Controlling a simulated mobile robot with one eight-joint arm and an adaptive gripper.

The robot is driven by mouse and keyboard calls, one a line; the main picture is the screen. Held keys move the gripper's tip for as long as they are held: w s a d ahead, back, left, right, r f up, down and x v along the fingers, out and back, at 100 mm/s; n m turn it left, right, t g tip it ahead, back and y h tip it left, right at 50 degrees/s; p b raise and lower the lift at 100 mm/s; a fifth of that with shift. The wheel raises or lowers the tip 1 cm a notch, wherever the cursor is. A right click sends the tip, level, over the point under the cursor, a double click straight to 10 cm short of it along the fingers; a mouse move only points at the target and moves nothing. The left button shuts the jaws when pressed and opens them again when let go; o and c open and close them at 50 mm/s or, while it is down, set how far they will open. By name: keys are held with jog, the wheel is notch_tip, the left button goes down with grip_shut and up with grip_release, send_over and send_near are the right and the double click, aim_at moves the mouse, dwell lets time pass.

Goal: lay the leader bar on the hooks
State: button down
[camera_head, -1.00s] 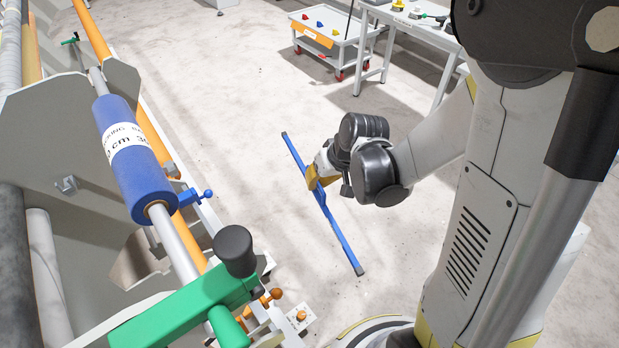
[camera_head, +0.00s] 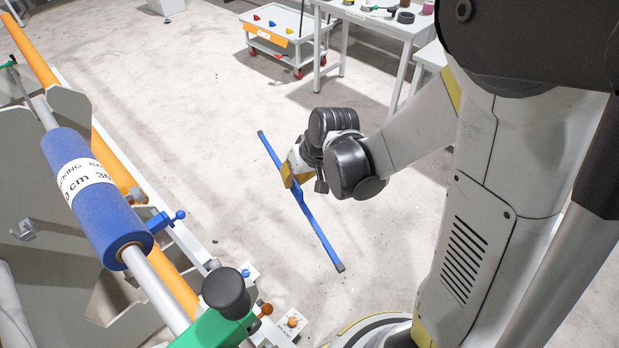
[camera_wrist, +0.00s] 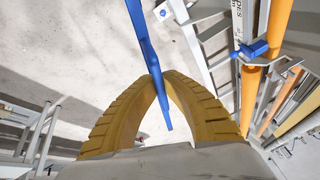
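The leader bar (camera_head: 302,205) is a long, thin blue bar with dark ends. It hangs over open floor, slanting in the head view, clear of the gantry. My gripper (camera_head: 290,177) is shut on it near its middle. In the wrist view the yellow fingers (camera_wrist: 157,82) close in on the blue bar (camera_wrist: 143,40) from both sides. A small grey hook-like bracket (camera_head: 25,230) sits on the gantry's grey plate at the left; I cannot tell whether it is one of the hooks.
The gantry fills the left, with a blue labelled roll (camera_head: 97,200), an orange rail (camera_head: 120,165), a blue handle (camera_head: 165,222) and a green part with a black knob (camera_head: 227,292). A white trolley (camera_head: 285,42) and a table (camera_head: 372,20) stand behind. Floor between is clear.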

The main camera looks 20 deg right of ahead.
jog(key=s+a+r+n, duration=0.1)
jog(key=s+a+r, duration=0.1)
jog(key=a, duration=0.8)
jog(key=s+a+r+n+p, duration=0.1)
jog(key=s+a+r, duration=0.1)
jog(key=a, duration=0.7)
jog(key=s+a+r+n+g+y+p, duration=0.1)
jog(key=s+a+r, duration=0.2)
jog(key=a, duration=0.7)
jog(key=shift+s+a+n, duration=0.35)
jog(key=shift+s+n, duration=0.05)
jog(key=shift+s, duration=0.05)
notch_tip(320, 180, down, 7)
jog(key=b, duration=0.6)
jog(key=c, duration=1.5)
grip_release()
